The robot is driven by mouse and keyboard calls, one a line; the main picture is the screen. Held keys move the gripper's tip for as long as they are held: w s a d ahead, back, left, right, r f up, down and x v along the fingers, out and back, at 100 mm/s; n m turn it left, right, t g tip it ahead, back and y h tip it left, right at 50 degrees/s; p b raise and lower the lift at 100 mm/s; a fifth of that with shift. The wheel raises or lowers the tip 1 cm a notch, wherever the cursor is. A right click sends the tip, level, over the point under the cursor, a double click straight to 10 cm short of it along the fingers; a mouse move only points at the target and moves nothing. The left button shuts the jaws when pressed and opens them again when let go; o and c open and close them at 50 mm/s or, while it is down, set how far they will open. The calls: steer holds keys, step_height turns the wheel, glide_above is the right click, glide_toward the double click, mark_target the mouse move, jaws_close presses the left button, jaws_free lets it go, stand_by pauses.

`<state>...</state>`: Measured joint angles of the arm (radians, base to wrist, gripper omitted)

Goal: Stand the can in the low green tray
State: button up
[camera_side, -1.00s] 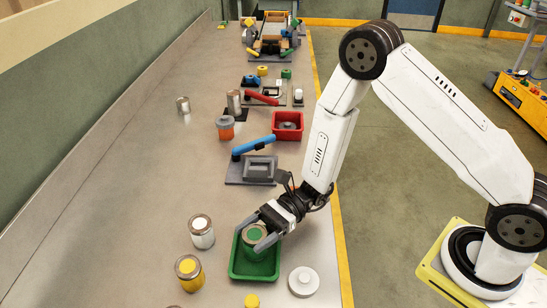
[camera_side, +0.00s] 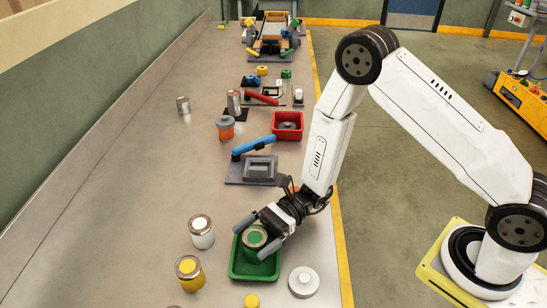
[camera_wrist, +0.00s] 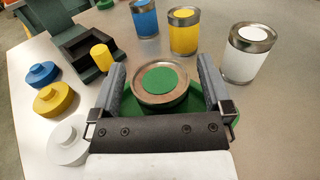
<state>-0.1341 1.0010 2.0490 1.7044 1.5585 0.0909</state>
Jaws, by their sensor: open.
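A can with a green top disc and a metal rim (camera_side: 254,237) stands upright in the low green tray (camera_side: 265,272). In the wrist view the can (camera_wrist: 160,82) lies between the two fingers, and part of the green tray (camera_wrist: 205,117) shows behind and beside it. My gripper (camera_side: 258,232) is open, with one finger on each side of the can. I cannot tell whether either finger touches it. The can's lower part is mostly hidden by the tray wall and my gripper.
A white can (camera_side: 201,232) and a yellow can (camera_side: 189,272) stand left of the tray. A grey fixture with a blue handle (camera_side: 252,163) and a red bin (camera_side: 288,125) are farther back. The left tabletop is clear.

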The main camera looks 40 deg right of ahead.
steer(key=shift+r, duration=0.1)
steer(key=shift+d, duration=6.05)
